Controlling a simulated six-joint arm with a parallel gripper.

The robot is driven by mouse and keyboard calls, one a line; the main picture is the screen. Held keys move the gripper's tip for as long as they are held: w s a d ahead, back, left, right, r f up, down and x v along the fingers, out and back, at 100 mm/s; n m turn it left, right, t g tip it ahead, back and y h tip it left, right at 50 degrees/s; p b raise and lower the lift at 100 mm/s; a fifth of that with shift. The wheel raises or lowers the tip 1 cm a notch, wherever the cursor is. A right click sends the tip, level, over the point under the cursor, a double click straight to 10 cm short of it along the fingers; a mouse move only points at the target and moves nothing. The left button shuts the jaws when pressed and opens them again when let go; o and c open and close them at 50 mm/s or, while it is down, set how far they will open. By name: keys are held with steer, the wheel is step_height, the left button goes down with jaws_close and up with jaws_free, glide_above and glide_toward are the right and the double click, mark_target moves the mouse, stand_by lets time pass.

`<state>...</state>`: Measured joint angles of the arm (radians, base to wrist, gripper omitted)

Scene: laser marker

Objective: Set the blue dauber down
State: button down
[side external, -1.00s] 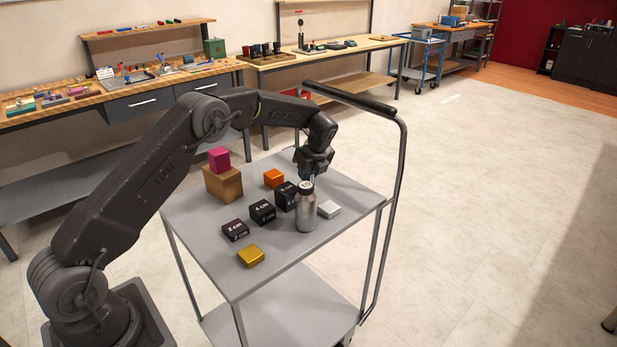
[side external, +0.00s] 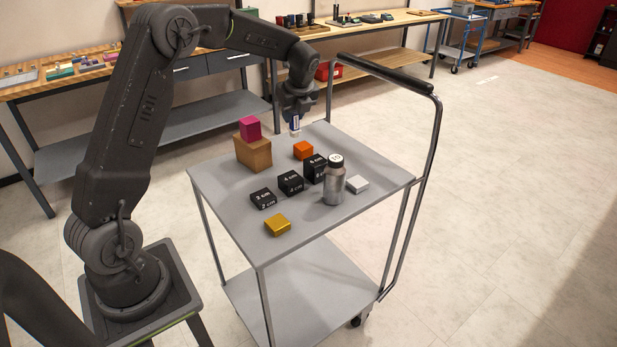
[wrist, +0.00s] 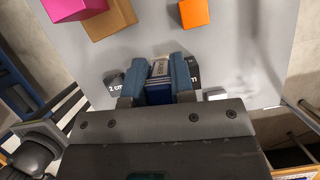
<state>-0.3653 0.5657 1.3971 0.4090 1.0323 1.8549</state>
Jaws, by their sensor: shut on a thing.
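The blue dauber (side external: 295,125), a small piece with a white part and a dark blue part, is between the fingers of my gripper (side external: 297,116) in the side view. The gripper is shut on it and holds it over the far part of the grey cart top (side external: 350,210), apparently above the surface. In the wrist view the dauber (wrist: 157,84) sits between the two blue-grey fingers (wrist: 158,82), with printed lettering on its pale part. The fingers hide its sides.
An orange block (side external: 303,150) is just in front. A magenta block (side external: 250,127) sits on a brown block (side external: 254,153) to the left. Black blocks (side external: 291,182), a grey bottle (side external: 334,184), a silver block (side external: 357,184) and a yellow block (side external: 278,225) stand nearer. A handle (side external: 386,72) rises at right.

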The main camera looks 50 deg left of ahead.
steer(key=s+d+n, duration=0.1)
steer(key=s+d, duration=0.2)
steer(key=s, duration=0.4)
steer(key=s+d, duration=0.4)
steer(key=s, duration=0.3)
steer(key=shift+w+d+f, duration=1)
steer(key=shift+d+f, duration=0.6)
steer(key=shift+f, duration=0.25)
steer(key=shift+w+d+f, duration=1)
steer(key=shift+d+f, duration=0.55)
steer(key=shift+f, duration=0.35)
steer(key=shift+w+d+f, duration=1)
steer(key=shift+d+f, duration=0.6)
steer(key=shift+f, duration=0.25)
steer(key=shift+f, duration=0.1)
steer(key=c, duration=1)
jaws_free()
